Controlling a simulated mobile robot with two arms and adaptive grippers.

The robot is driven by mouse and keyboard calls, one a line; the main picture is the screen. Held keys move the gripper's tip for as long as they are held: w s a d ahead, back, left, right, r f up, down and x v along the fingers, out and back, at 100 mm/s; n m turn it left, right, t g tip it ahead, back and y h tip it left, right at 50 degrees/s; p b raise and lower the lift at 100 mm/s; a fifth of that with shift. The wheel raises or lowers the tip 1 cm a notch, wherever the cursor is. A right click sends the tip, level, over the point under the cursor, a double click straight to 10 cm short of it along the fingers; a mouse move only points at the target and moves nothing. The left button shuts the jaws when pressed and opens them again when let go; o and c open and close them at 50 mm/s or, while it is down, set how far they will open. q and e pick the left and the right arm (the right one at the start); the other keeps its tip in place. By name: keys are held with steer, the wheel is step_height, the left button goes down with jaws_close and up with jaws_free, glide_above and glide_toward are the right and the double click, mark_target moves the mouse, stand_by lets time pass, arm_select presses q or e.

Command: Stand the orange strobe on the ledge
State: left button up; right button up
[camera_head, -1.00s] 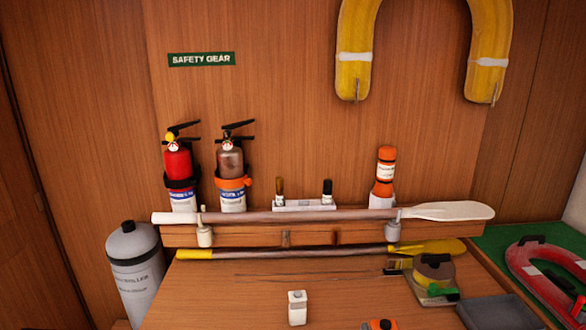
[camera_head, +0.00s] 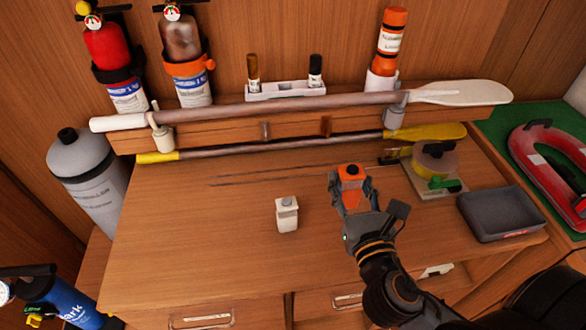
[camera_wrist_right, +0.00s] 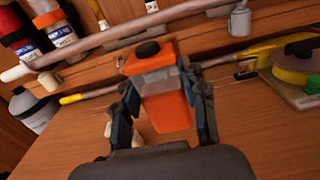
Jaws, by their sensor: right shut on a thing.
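The orange strobe (camera_head: 352,174), a small orange block with a grey band and a black knob on top, is between the fingers of my right gripper (camera_head: 350,190). It also shows in the right wrist view (camera_wrist_right: 168,110), roughly upright and slightly tilted, with a dark finger on each side. My right gripper is shut on it, seemingly above the bench top. The wooden ledge (camera_head: 225,134) runs along the back wall, beyond the strobe. My left gripper is not in view.
A pale oar (camera_head: 270,110) lies across the ledge front on pegs. Extinguishers (camera_head: 185,55), a white rack (camera_head: 285,91) and an orange canister (camera_head: 392,40) stand behind it.

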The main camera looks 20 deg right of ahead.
steer(key=shift+w+f+b, duration=0.15)
steer(key=shift+w+b, duration=0.15)
steer(key=shift+w, duration=0.15)
steer(key=w+d+f+b, duration=0.2)
steer(key=w+f+b, duration=0.1)
steer(key=f, duration=0.1)
steer(key=w+d+f+b, duration=0.2)
steer(key=w+f+b, duration=0.1)
steer(key=w+f, duration=0.1)
steer(key=w+d+f+b, duration=0.2)
steer(key=w+f+b, duration=0.2)
steer(key=shift+w, duration=0.25)
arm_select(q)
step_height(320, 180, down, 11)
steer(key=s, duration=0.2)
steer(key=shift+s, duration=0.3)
arm_select(e)
steer(key=shift+f, duration=0.1)
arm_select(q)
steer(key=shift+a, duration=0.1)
